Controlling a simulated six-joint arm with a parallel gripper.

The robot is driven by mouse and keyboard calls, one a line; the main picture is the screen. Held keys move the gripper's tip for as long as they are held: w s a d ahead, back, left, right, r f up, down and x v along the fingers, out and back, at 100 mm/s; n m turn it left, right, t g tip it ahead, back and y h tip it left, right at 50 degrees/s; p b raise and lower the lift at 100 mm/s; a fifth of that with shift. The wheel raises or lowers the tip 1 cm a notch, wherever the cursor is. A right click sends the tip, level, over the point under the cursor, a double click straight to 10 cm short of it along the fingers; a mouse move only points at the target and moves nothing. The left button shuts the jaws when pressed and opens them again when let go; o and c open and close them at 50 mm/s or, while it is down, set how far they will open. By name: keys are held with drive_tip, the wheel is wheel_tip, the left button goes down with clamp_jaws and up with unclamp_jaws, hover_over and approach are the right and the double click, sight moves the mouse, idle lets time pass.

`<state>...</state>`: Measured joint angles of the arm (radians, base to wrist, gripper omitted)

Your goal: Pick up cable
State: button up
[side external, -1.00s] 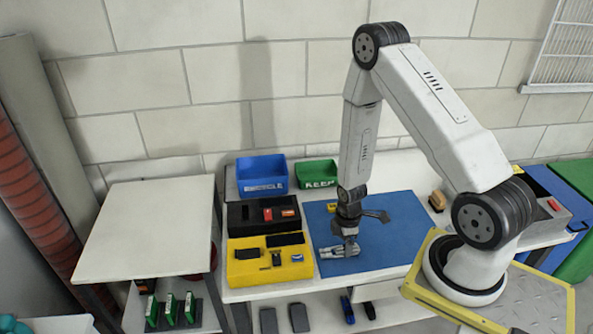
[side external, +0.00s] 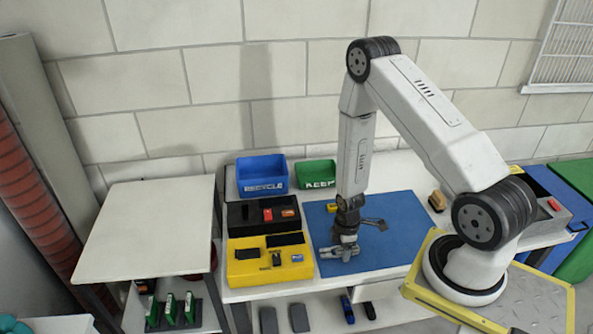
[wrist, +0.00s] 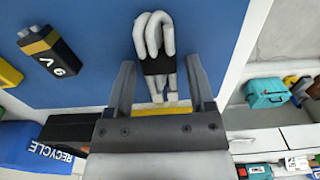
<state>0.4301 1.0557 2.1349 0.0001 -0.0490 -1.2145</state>
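The cable (wrist: 154,62) is a pale grey looped bundle with a black band around its middle. In the wrist view it lies over the blue mat (wrist: 95,75), between the two fingers of my gripper (wrist: 162,75). The fingers are apart, with a gap visible on each side of the cable. In the side external view my gripper (side external: 345,243) points down low over the left part of the blue mat (side external: 395,245). There the cable is hard to separate from the fingers.
A black and gold battery (wrist: 48,50) lies left of the cable. Left of the mat are a yellow tray (side external: 240,270) and a black tray (side external: 240,222) with small items. A blue RECYCLE bin (side external: 262,170) and a green KEEP bin (side external: 315,170) stand behind. The mat's right side looks clear.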

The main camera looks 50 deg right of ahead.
clamp_jaws()
drive_tip(key=shift+r, duration=0.2)
wheel_tip(320, 180, up, 10)
drive_tip(key=shift+f, duration=0.2)
idle(0.7)
idle(0.5)
